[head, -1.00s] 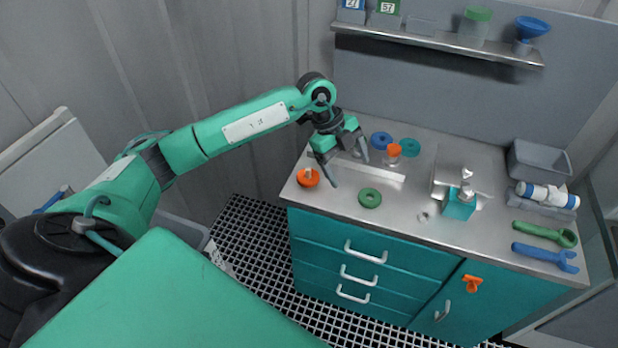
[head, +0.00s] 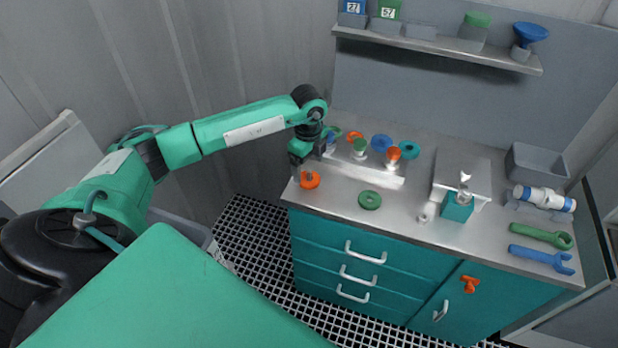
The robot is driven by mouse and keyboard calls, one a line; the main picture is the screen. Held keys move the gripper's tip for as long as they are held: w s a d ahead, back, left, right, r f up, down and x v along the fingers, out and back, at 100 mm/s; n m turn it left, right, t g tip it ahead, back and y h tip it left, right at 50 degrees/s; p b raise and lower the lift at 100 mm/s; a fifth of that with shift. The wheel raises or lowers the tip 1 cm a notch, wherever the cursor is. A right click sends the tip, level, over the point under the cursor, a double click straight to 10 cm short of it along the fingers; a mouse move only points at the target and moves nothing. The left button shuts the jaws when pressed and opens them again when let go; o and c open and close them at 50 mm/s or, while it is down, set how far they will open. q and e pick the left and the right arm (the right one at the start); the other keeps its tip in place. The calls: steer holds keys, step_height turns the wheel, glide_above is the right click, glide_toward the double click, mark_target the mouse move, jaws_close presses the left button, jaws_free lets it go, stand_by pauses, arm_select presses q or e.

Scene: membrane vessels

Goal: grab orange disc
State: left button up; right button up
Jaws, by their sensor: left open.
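An orange disc (head: 313,182) lies flat at the front left corner of the metal counter, with a small raised part at its middle. My left gripper (head: 307,168) is open and empty, just above and behind this disc; its fingers point down. Whether a finger touches the disc cannot be told. A second orange ring (head: 355,136) lies at the back of the counter, behind the white rack. My right gripper is out of view.
A white rack (head: 385,178) holds vessels with green (head: 360,145) and orange (head: 394,153) tops. A teal block (head: 457,208) and wrenches (head: 541,235) are to the right.

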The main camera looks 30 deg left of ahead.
mark_target(310, 170)
arm_select(q)
steer(key=f, duration=0.1)
steer(key=f+p, duration=0.1)
steer(key=f, duration=0.1)
steer(key=f+p, duration=0.1)
steer(key=shift+w+d+f, duration=0.15)
steer(key=shift+w+f, duration=0.05)
steer(key=shift+w, duration=0.1)
steer(key=shift+f, duration=0.3)
steer(key=c, duration=1.1)
steer(key=shift+r, duration=0.1)
